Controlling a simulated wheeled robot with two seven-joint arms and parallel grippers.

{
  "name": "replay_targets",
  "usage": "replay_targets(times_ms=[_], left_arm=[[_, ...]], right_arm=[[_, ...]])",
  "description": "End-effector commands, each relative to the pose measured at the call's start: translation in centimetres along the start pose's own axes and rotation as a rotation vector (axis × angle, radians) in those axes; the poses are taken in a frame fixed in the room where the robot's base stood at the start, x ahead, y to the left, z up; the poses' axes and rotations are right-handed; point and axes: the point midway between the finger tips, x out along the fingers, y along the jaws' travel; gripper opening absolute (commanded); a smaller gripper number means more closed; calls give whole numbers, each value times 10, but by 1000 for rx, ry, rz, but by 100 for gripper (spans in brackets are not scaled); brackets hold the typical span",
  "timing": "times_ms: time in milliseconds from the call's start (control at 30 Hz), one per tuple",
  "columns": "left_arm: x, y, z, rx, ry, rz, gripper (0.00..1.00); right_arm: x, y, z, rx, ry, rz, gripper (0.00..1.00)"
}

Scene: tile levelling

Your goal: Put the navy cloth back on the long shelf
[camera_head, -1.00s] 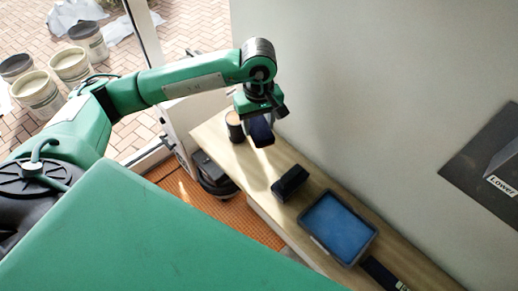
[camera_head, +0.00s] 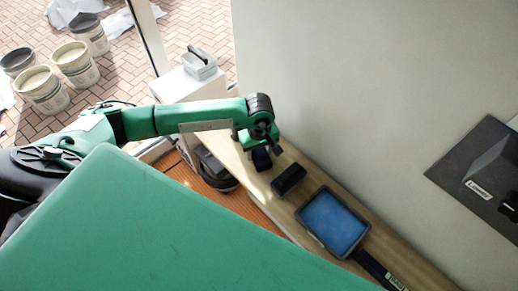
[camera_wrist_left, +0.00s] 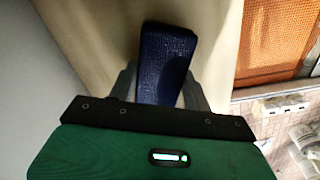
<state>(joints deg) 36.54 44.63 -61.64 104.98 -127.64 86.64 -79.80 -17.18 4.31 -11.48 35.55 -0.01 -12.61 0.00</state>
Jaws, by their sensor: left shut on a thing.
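The navy cloth (camera_head: 261,159) is a small dark folded block at the far end of the long wooden shelf (camera_head: 283,206). My left gripper (camera_head: 258,148) is shut on it from above. In the left wrist view, the cloth (camera_wrist_left: 166,62) sits between the two grey fingers, with the pale shelf top (camera_wrist_left: 220,45) behind it. The cloth is at or just above the shelf; I cannot tell whether it touches. My right gripper is not in view.
A black block (camera_head: 289,180) lies close to the cloth on the shelf. Beyond it are a tray with a blue inside (camera_head: 333,222) and a dark handled tool (camera_head: 378,270). The wall (camera_head: 340,90) runs along the shelf's back. Buckets (camera_head: 75,62) stand outside on the paving.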

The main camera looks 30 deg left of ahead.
Motion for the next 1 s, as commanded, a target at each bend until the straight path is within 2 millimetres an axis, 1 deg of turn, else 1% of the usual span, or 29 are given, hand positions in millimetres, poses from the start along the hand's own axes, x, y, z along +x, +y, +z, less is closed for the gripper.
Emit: replay_targets(times_ms=[167,200,300,567,667,700,767,867,1000], left_arm=[[3,0,0,0,0,0,28],[2,0,0,0,0,-1,53],[2,0,0,0,0,-1,71],[1,0,0,-1,0,-1,71],[-2,0,0,-1,-1,-1,71],[-3,0,-1,0,1,1,71],[-11,1,-1,0,1,3,71],[-29,0,-1,1,3,4,71],[-61,0,-1,1,4,4,71]], right_arm=[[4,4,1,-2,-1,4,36],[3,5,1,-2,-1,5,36],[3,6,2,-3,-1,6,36],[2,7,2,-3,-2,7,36],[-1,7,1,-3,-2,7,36],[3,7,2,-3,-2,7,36],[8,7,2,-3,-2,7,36],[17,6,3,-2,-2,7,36],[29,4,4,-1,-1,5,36]])
